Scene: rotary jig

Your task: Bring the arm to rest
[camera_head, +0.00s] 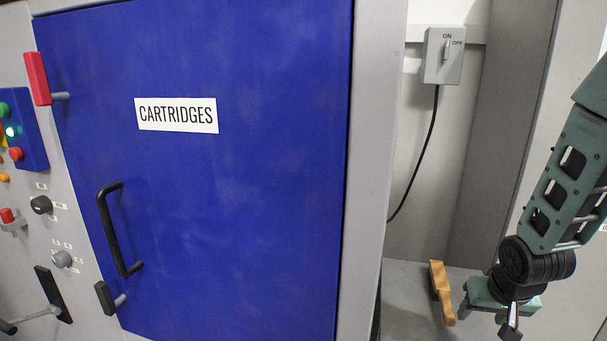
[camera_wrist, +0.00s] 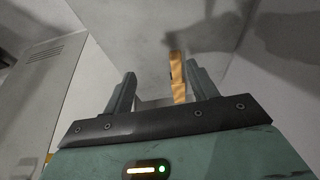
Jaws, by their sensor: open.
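My arm comes in from the right edge of the head view, and my gripper (camera_head: 509,322) hangs low at the lower right, over a grey surface. In the wrist view my gripper (camera_wrist: 157,92) shows its two dark fingers spread apart, with nothing clearly held.
A large blue cabinet door (camera_head: 230,220) labelled CARTRIDGES, with a black handle (camera_head: 118,230), fills the middle and looks shut. A control panel (camera_head: 20,130) with buttons and knobs is at the left. A switch box (camera_head: 443,56) with a hanging cable is on the back wall.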

